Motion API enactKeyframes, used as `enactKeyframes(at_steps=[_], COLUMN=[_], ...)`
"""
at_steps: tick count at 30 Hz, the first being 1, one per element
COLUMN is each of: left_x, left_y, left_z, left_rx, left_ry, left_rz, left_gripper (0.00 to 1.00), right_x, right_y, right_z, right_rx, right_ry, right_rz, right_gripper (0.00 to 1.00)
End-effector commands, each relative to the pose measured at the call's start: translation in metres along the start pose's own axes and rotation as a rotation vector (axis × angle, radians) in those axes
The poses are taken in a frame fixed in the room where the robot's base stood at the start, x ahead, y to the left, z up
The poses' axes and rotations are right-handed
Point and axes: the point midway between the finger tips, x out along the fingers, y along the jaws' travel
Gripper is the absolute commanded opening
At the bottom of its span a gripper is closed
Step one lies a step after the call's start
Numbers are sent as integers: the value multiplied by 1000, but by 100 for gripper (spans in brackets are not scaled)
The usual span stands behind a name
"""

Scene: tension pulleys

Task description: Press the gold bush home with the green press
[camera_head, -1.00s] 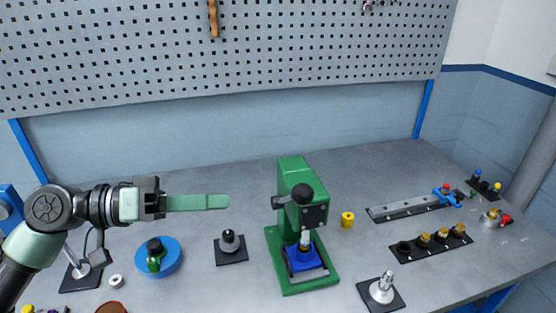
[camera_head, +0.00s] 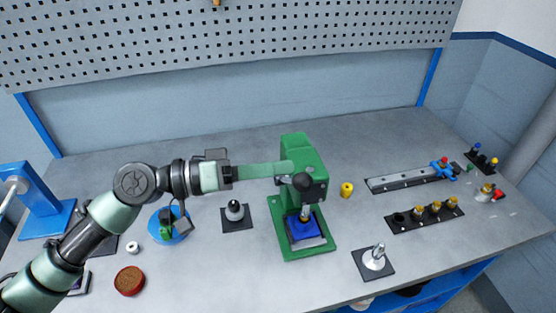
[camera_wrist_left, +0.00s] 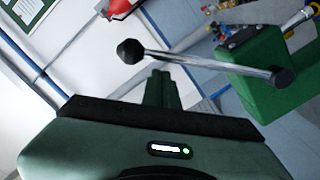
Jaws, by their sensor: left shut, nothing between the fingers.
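The green press (camera_head: 300,150) stands mid-table, with a blue block (camera_head: 302,228) on its base under the silver ram (camera_head: 306,211). In the wrist view the fingers (camera_wrist_left: 160,88) lie below the lever; contact cannot be told. I cannot make out a gold bush in the press.
A black rack (camera_head: 426,216) with several gold-topped parts and a grey rail (camera_head: 405,179) lie at the right. A yellow cylinder (camera_head: 347,190) stands just right of the press. A silver part on a black plate (camera_head: 388,266) is front right; a grey-black part (camera_head: 235,210) is left of the press.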

Motion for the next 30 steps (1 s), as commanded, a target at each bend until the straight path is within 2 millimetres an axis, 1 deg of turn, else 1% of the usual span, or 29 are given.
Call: enactKeyframes(at_steps=[1,4,14,16,20,27,30], left_x=[1,2,2,2,3,4,5], left_y=[1,0,0,-1,-4,-7,-10], left_z=[3,8,10,12,26,58,66], left_rx=[-2,-1,1,9,63,238,305], left_ry=[0,0,1,0,-1,-1,0], left_rz=[0,0,0,0,-1,-11,-14], left_gripper=[0,0,0,0,0,0,0], right_x=[-4,-5,-4,0,19,65,83], right_y=[0,0,0,0,-1,-2,-2], right_z=[0,1,1,1,3,7,7], right_rx=[0,0,0,0,0,0,0], right_ry=[-1,-2,-1,-1,-1,-1,1], right_rz=[0,-1,-1,-1,-1,-1,0], right_gripper=[0,0,0,0,0,0,0])
